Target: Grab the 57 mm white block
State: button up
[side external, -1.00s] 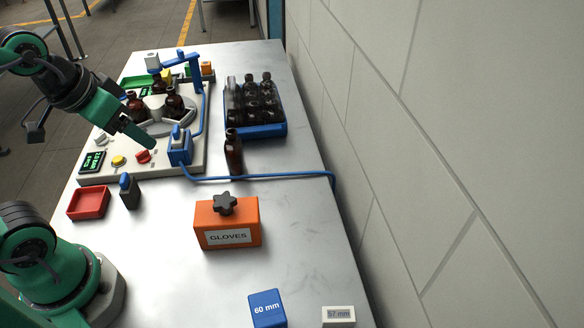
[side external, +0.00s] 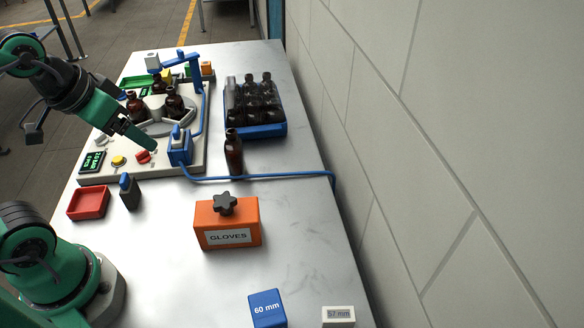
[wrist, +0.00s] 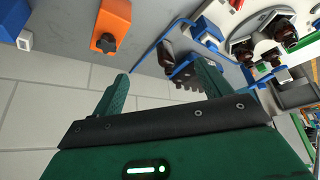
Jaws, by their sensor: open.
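The white block (side external: 338,316), marked 57 mm, lies on the table at the near right corner, partly cut by the lower picture edge. The blue block (side external: 267,309), marked 60 mm, is to its left with a gap. In the wrist view the white block (wrist: 25,41) shows small at the upper left beside the blue block (wrist: 9,20). My gripper (side external: 149,142) is far from both, up over the machine panel at the table's left side. In the wrist view my gripper (wrist: 163,82) has its two fingers wide apart with nothing between them.
An orange GLOVES box (side external: 227,223) with a black knob stands mid-table. A blue cable (side external: 260,178), a lone amber bottle (side external: 233,152) and a blue bottle crate (side external: 262,131) lie beyond it. A red tray (side external: 88,203) is at left. The wall runs along the right.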

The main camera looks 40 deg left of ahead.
jog(key=w+d+n+g+h, duration=0.1)
jog(key=w+d+n+g, duration=0.1)
jog(key=w+d, duration=0.6)
jog(key=n+g+y, duration=0.1)
jog(key=n+g, duration=0.3)
jog(key=n, duration=0.1)
send_over(339, 316)
jog(key=f, duration=1.6)
jog(key=shift+w+a, duration=0.25)
jog(key=shift+a, duration=0.05)
jog(key=shift+s+d+f, duration=0.2)
jog(key=shift+d+f, duration=0.15)
jog(key=shift+f, duration=1.3)
jog(key=shift+f, duration=0.1)
